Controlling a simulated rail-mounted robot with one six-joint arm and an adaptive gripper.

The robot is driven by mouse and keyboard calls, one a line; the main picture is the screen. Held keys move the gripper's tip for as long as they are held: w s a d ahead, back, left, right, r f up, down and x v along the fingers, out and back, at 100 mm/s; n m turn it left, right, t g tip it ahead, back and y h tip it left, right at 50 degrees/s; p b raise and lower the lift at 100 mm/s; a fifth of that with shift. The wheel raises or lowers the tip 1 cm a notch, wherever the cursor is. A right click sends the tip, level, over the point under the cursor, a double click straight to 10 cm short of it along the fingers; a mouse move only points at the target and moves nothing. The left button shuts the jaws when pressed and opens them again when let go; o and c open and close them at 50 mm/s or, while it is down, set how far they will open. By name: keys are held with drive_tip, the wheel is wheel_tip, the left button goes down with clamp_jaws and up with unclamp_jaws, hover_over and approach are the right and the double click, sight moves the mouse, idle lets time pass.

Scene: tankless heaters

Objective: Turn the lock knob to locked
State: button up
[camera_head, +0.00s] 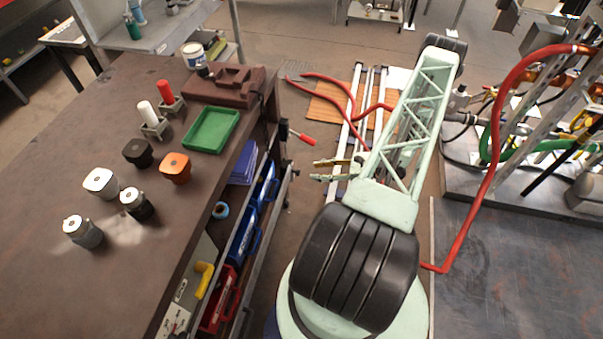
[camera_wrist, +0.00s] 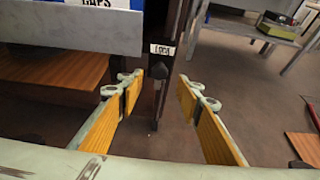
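The lock knob (camera_wrist: 159,71) is small and black. It sits on a dark upright post just below a small white label (camera_wrist: 162,49) in the wrist view; the label's lettering seems to read "LOCK". The knob looks roughly upright, but its exact setting is too small to tell. My gripper (camera_wrist: 160,84) is open and empty, with one wood-coloured finger pad on each side of the knob's line of sight. The knob appears ahead, between the fingertips, with no visible contact. In the head view my gripper (camera_head: 336,170) points left towards the workbench side; I cannot make out the knob there.
A red-handled tool (camera_head: 302,137) is near the bench's edge.

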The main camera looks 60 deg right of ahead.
drive_tip(key=b+x, duration=0.1)
drive_tip(key=x, duration=0.7)
drive_tip(key=shift+w, duration=0.3)
drive_tip(key=shift+a+f, duration=0.1)
drive_tip(key=shift+f, duration=0.05)
drive_tip(key=shift+c, duration=0.5)
drive_tip(key=c, duration=1)
